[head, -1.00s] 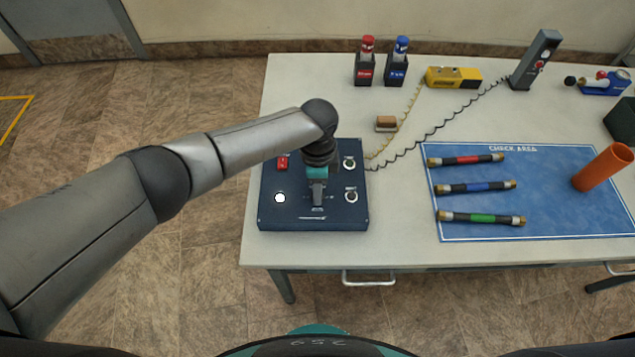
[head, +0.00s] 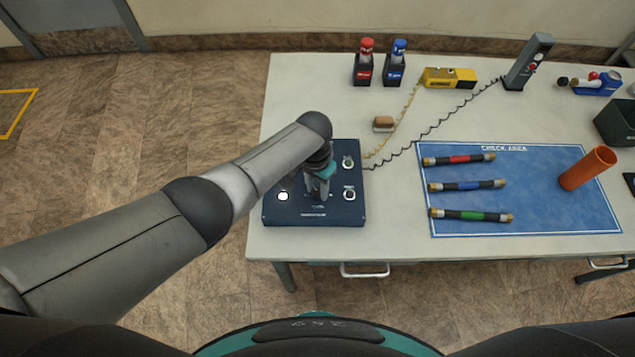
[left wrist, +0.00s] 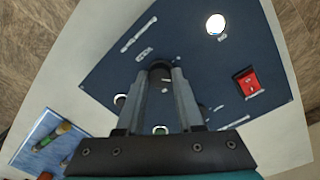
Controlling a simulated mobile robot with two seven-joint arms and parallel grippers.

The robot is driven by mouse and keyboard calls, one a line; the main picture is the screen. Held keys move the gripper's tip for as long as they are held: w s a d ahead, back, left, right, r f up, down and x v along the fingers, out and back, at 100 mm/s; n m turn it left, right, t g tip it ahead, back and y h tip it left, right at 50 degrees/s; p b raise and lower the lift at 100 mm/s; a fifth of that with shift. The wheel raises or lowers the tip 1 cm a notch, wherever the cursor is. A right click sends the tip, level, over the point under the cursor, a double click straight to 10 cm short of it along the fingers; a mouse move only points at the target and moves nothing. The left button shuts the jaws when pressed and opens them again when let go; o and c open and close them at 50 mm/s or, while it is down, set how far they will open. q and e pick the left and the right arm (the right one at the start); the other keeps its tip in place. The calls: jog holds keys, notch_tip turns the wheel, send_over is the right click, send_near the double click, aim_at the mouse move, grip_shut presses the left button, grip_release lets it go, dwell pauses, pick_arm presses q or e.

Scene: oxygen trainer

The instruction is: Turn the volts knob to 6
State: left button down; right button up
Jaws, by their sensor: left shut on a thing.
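The dark blue trainer panel (head: 290,214) lies at the left front of the table. My left gripper (head: 319,195) reaches down onto its middle. In the left wrist view my left gripper (left wrist: 160,72) has its two fingers closed on a dark round knob (left wrist: 160,64). The knob's label and pointer cannot be read, so its setting is unclear. A white lit round (left wrist: 216,24) and a red switch (left wrist: 248,82) are on the same panel. Two white-ringed round fittings (head: 348,162) are along its right side. My right gripper is not in view.
Red (head: 365,62) and blue (head: 395,62) bottles stand in holders behind the panel. A yellow device (head: 449,77), a small brown block (head: 383,123) and coiled cords lie nearby. A blue mat (head: 530,210) with several tubes and an orange cylinder (head: 587,168) is at right.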

pick_arm(q)
jog(key=n+p, duration=0.1)
jog(key=n, duration=0.3)
jog(key=shift+n+p, duration=0.3)
jog(key=n+p, duration=0.1)
jog(key=n, duration=0.3)
jog(key=shift+n+t, duration=0.3)
jog(key=shift+n, duration=0.1)
jog(key=c, duration=0.5)
grip_release()
jog(key=shift+c, duration=0.2)
jog(key=r+p, duration=0.2)
jog(key=r, duration=0.1)
jog(key=r+p, duration=0.3)
jog(key=r, duration=0.1)
jog(key=shift+a+r, duration=0.2)
jog(key=shift+r, duration=0.05)
notch_tip(320, 180, up, 6)
send_over(316, 192)
jog(key=shift+a+r+p, duration=0.15)
jog(key=shift+r+p, duration=0.15)
jog(key=shift+r, duration=0.6)
